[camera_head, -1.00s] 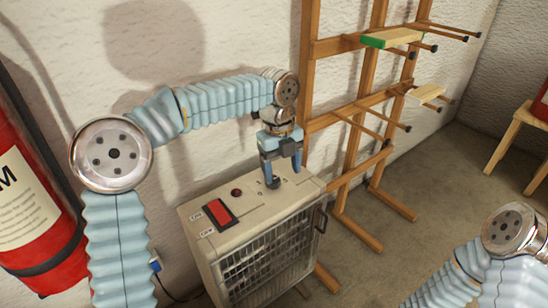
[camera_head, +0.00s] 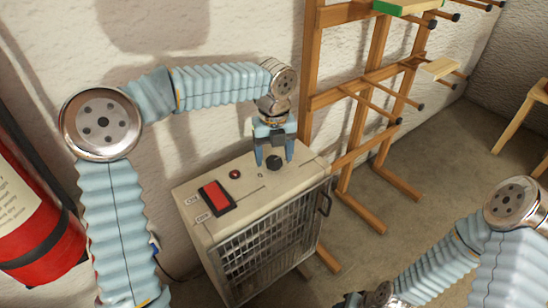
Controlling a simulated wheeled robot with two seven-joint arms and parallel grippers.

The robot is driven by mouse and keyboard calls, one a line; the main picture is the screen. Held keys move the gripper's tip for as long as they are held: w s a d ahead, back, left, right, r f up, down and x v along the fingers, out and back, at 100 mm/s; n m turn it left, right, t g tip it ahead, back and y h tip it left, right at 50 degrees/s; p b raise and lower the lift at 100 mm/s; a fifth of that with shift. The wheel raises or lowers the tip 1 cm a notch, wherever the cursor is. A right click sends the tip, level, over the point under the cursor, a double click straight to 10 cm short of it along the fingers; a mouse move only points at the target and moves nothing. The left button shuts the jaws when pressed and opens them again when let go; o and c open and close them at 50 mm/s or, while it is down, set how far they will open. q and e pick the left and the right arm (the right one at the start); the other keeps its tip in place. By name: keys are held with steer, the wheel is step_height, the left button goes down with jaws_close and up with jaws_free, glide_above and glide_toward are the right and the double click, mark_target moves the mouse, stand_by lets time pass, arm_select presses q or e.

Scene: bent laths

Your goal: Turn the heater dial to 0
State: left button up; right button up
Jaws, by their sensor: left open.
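The heater (camera_head: 210,229) is a beige box with a wire grille on its front, standing by the wall. Its dial (camera_head: 274,163) is a small black knob on the top face, towards the back right. My left gripper (camera_head: 274,158) points down over the dial. It is open, one finger to each side of the knob; whether either finger touches it I cannot tell. The dial's pointer and the scale marks are too small or hidden to read. Of my right arm's end, only a dark and metal part shows at the bottom edge; its fingers cannot be made out.
A red rocker switch (camera_head: 217,197) and a small red lamp (camera_head: 235,174) are on the heater top, left of the dial. A wooden rack (camera_head: 352,150) with pegs stands close at the right. A red fire extinguisher (camera_head: 40,235) is at the left.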

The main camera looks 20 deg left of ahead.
arm_select(q)
steer(key=shift+f, duration=0.5)
steer(key=shift+c, duration=0.4)
steer(key=c, duration=1)
